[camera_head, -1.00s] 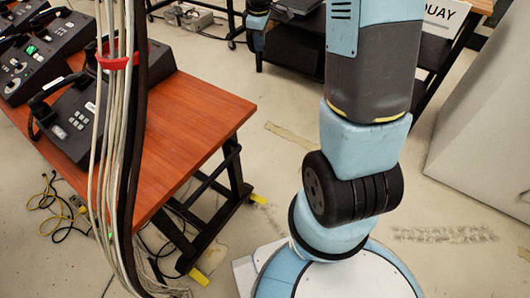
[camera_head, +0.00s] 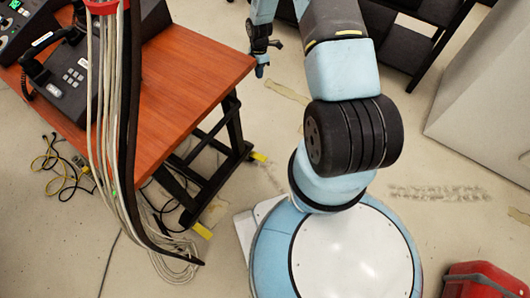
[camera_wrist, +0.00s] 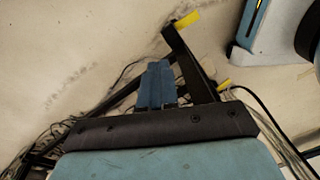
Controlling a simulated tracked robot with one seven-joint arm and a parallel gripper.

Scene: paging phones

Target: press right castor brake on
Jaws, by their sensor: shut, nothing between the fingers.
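Two yellow brake tabs stick out at the feet of the wooden-topped table's black legs. In the head view the right tab (camera_head: 259,157) is at the far foot, and the left tab (camera_head: 202,230) is at the near foot. Both feet are on the floor. My gripper (camera_head: 261,68) is shut and empty, in the air beyond the far foot and clear of both tabs. In the wrist view the blue fingers (camera_wrist: 155,86) are together, with one yellow tab (camera_wrist: 188,19) above them and another (camera_wrist: 224,84) to their right. Whether either brake is pressed cannot be told.
The table top (camera_head: 190,70) carries paging phones (camera_head: 65,80). A cable bundle (camera_head: 110,130) hangs in front of it and spreads on the floor. Yellow and black cords (camera_head: 60,165) lie at left. A red box (camera_head: 482,280) is at lower right. Floor right of the table is mostly open.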

